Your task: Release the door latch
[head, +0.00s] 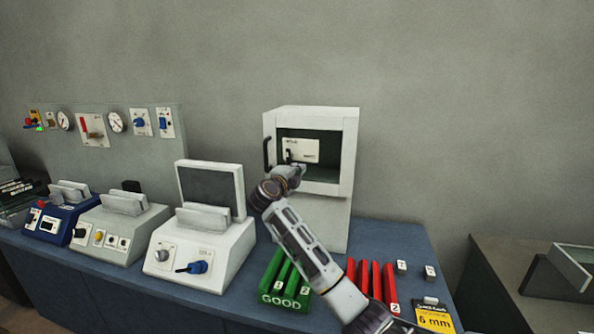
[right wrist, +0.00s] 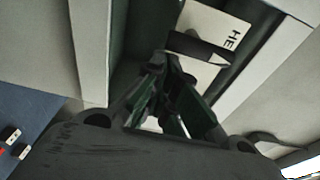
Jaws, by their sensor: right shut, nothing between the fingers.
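A white cabinet (head: 325,215) stands at the back of the blue bench. A white frame surrounds its dark green recess, with a dark handle (head: 267,153) on the left. Inside is a pale labelled plate (head: 306,150) with a small dark latch lever (head: 288,156). In the right wrist view the dark lever (right wrist: 195,48) crosses the plate beside the letters "HE". My right gripper (head: 293,167) is at the recess, just below the lever. Its fingers (right wrist: 166,72) are shut and empty, close to the lever; I cannot tell whether they touch it. My left gripper is out of view.
Left of the cabinet stand a white device (head: 205,250) with an upright screen, a grey box (head: 115,228) and a blue box (head: 58,222). A green "GOOD" rack (head: 285,300) and red bars (head: 377,280) lie in front, near my right arm.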

